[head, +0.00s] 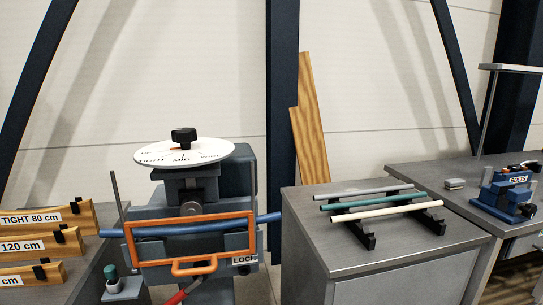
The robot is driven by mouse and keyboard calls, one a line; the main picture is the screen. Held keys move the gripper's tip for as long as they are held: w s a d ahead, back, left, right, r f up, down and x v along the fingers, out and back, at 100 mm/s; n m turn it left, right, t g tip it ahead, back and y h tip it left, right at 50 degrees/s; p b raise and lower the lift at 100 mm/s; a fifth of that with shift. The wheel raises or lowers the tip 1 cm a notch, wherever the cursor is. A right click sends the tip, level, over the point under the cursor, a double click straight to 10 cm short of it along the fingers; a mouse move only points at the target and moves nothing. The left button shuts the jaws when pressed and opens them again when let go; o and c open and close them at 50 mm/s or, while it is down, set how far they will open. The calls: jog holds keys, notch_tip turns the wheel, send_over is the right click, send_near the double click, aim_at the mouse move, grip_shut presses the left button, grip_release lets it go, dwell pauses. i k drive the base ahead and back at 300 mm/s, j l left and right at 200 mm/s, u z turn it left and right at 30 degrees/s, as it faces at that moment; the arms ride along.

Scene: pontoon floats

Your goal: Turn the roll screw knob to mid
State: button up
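The roll screw knob (183,136) is a black knob standing at the centre of a round white dial (218,152) on top of a grey machine (236,175). The dial's front edge carries the words TIGHT at left, MID at the middle and WIDE at right, with UP at far left. A small red mark shows at the front left of the knob's base, roughly toward the left side of the dial. Its exact reading is too small to tell. My gripper is not in view, and nothing touches the knob.
An orange guard frame (190,223) with a handle fronts the machine, and a blue tube (268,217) runs through it. Labelled wooden boards (45,245) lie at left. A grey cabinet (345,262) at right bears a rack of three rods. The space above the dial is clear.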

aim_at(184, 137)
jog(key=i, duration=1.45)
